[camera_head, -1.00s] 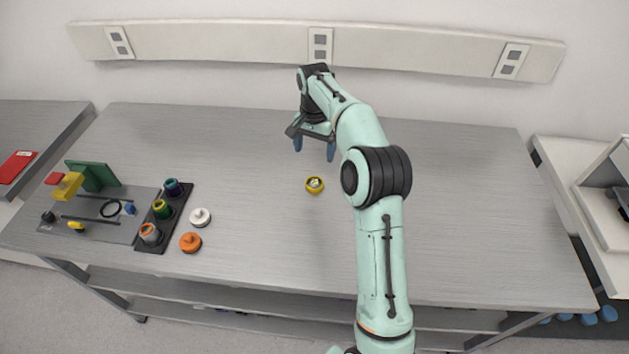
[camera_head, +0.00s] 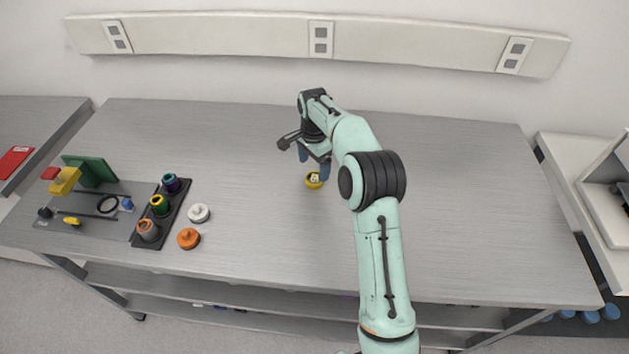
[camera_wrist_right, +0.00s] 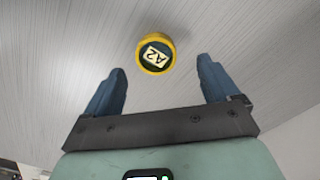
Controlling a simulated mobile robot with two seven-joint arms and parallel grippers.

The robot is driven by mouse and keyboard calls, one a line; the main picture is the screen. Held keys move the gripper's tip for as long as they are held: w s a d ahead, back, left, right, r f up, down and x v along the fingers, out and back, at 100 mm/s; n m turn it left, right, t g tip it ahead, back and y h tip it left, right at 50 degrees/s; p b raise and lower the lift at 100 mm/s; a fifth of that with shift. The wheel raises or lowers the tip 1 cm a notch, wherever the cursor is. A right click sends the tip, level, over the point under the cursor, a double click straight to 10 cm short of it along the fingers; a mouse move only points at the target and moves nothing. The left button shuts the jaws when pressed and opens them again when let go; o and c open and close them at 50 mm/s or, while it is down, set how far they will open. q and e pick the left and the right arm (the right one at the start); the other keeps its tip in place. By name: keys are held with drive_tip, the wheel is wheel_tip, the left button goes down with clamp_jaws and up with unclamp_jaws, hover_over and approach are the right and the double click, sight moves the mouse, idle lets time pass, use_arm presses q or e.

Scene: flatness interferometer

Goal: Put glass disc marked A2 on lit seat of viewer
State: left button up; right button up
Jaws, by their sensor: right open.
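My right gripper (camera_head: 314,163) is open and empty, close behind the disc in the head view. In the right wrist view its two blue fingers (camera_wrist_right: 160,85) are spread, with the disc just beyond their tips. The viewer (camera_head: 120,222) is at the left, a grey plate with a green upright panel and a black ring (camera_head: 107,204). I cannot tell a lit seat from here. My left gripper is not in view.
A black rack (camera_head: 163,213) beside the viewer holds several coloured ringed pieces. A white knobbed piece (camera_head: 199,213) and an orange one (camera_head: 188,238) lie right of it. The bench (camera_head: 450,220) is clear around the disc and to the right.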

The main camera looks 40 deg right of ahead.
sight(315, 177)
drive_tip(key=f, duration=0.4)
drive_tip(key=shift+s, duration=0.35)
drive_tip(key=shift+w+f, duration=0.15)
